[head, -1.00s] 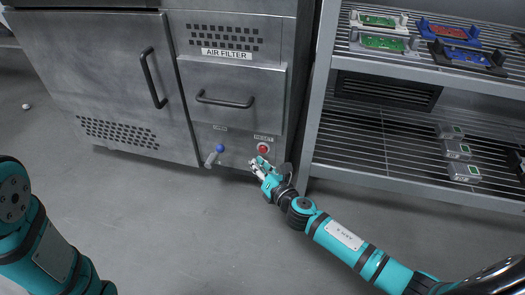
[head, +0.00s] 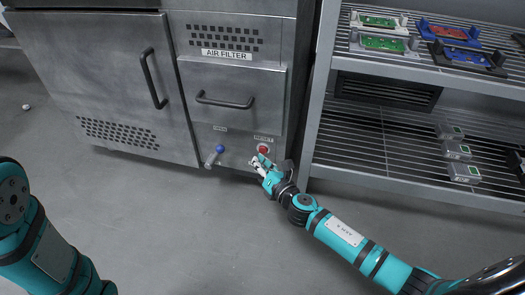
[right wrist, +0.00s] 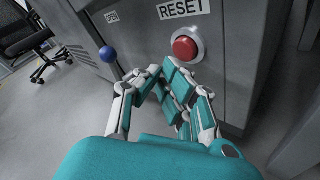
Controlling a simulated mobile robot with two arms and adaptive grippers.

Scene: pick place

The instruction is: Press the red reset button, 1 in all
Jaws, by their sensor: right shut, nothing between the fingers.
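The red reset button (head: 263,149) sits on the lower front of the grey metal cabinet, under a RESET label. It also shows in the right wrist view (right wrist: 185,47), round and red in a pale ring. My right gripper (head: 257,163) is just below and left of the button in the head view. In the right wrist view its fingertips (right wrist: 162,68) are together, empty, and lie left of and below the button. I cannot tell whether they touch the panel; the button's face is uncovered. My left arm shows at the left edge, but its gripper is out of view.
A lever with a blue knob (head: 220,149) sticks out left of the button. The air filter drawer (head: 232,92) with a black handle is above. A metal rack (head: 400,178) with circuit boards and small boxes stands close on the right. The floor in front is clear.

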